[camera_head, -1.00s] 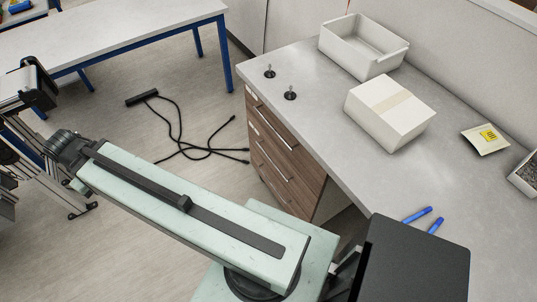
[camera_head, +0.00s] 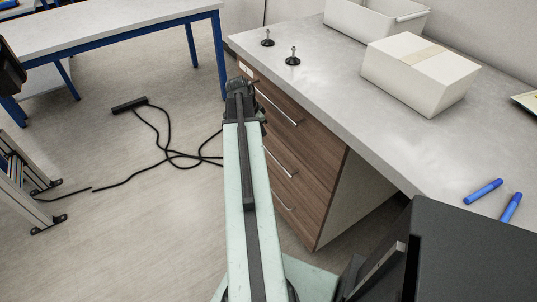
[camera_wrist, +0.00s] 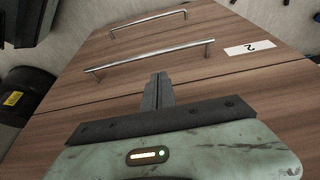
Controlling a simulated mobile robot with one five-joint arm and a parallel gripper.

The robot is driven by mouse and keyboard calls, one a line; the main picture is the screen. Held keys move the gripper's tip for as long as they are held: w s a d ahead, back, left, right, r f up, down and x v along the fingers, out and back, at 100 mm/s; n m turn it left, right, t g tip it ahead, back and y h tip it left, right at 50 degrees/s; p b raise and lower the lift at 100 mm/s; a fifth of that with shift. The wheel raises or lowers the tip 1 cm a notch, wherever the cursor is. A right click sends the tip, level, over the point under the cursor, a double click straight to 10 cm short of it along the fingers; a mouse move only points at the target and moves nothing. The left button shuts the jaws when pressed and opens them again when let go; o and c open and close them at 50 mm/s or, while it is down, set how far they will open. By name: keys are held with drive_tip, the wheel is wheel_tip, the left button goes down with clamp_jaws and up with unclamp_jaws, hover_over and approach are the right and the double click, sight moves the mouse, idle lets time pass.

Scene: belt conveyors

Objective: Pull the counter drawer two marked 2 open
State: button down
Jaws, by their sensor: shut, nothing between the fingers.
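The counter drawer two (camera_wrist: 215,68) has a brown wood front and a white label (camera_wrist: 250,47) with a 2, upside down in the wrist view. Its silver bar handle (camera_wrist: 150,57) lies just beyond my fingertips (camera_wrist: 161,78). My gripper is shut and empty, with a visible gap to the handle in the picture; whether it touches the drawer front I cannot tell. In the head view the drawer fronts look flush and closed, and the middle handle (camera_head: 281,163) shows right of my arm. My gripper (camera_head: 243,86) is largely hidden there behind the wrist.
Another drawer handle (camera_wrist: 148,20) shows farther off in the wrist view. The grey counter (camera_head: 345,115) carries a white box (camera_head: 415,80), an open bin (camera_head: 370,20), two black knobs and blue markers (camera_head: 483,192). Black cables (camera_head: 165,140) lie on the floor left of the drawers.

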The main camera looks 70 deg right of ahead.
drive_tip(key=b, duration=0.9)
approach(269, 143)
drive_tip(key=s+a+f, duration=0.2)
drive_tip(key=s+f, duration=0.1)
drive_tip(key=f, duration=0.1)
drive_tip(key=shift+s+d+f, duration=0.2)
drive_tip(key=shift+s+f, duration=0.15)
